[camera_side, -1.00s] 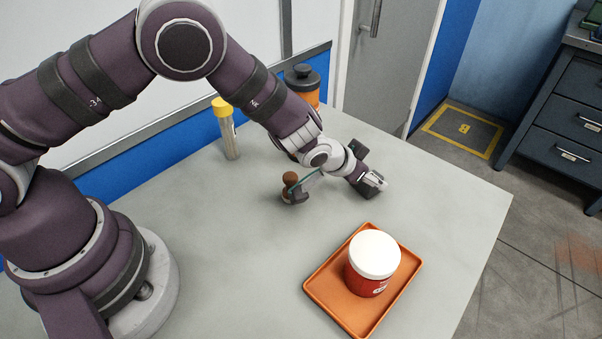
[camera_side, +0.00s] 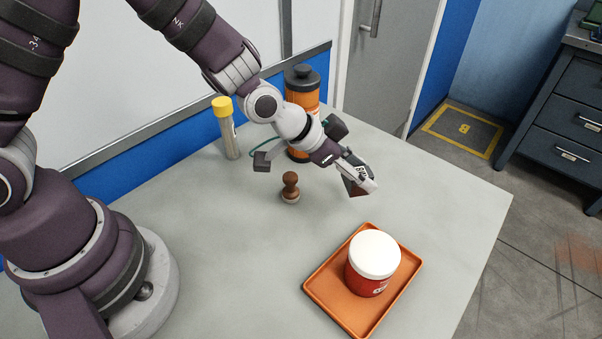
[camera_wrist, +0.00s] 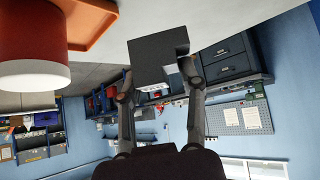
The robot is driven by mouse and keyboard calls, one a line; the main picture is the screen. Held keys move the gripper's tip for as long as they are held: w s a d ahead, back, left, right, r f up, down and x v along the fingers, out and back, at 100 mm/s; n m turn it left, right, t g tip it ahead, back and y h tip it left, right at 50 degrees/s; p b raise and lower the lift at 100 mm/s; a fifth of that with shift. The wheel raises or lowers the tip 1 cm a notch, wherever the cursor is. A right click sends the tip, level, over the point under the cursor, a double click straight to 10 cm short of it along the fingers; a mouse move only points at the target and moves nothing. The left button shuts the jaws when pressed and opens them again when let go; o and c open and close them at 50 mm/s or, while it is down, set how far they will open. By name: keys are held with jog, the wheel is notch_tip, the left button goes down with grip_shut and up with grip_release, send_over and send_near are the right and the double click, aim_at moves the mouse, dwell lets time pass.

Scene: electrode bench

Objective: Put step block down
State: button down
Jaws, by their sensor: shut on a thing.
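The step block (camera_wrist: 158,55) is dark grey with a notch cut in one corner. In the wrist view it sits at the fingertips of my gripper (camera_wrist: 160,85), a finger on either side. In the side view my gripper (camera_side: 359,178) is over the right part of the bench, beyond the orange tray. There the block (camera_side: 353,188) shows only as a small dark patch, mostly hidden by the gripper. I cannot tell its exact height above the bench.
An orange tray (camera_side: 323,283) holds a red jar with a white lid (camera_side: 374,258). A brown stamp (camera_side: 290,186), a yellow-capped tube (camera_side: 227,130) and an orange bottle (camera_side: 302,92) stand on the grey bench (camera_side: 225,260). Bare bench lies right of the gripper.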

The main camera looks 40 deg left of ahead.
aim_at(247, 338)
jog(key=s+m+g+h, duration=0.1)
jog(key=s+m+g, duration=0.1)
jog(key=s+m, duration=0.1)
jog(key=s+f+m+g+h, duration=0.1)
jog(key=s+m+g, duration=0.1)
jog(key=s+m, duration=0.1)
jog(key=s+d+f+m+g+h, duration=0.1)
jog(key=s+m+g, duration=0.1)
jog(key=s, duration=0.3)
jog(key=shift+s+d+m+h, duration=0.1)
jog(key=shift+s+m+h, duration=0.25)
jog(key=shift+m, duration=0.35)
jog(key=s+r+m+g+y, duration=0.3)
jog(key=s+m+g, duration=0.6)
jog(key=s, duration=0.4)
jog(key=shift+m+t, duration=0.6)
jog(key=shift+t, duration=0.1)
jog(key=f, duration=0.6)
jog(key=shift+d+f, duration=0.15)
jog(key=shift+d, duration=0.1)
jog(key=shift+f, duration=0.35)
jog(key=c, duration=0.6)
grip_release()
jog(key=shift+c, duration=0.2)
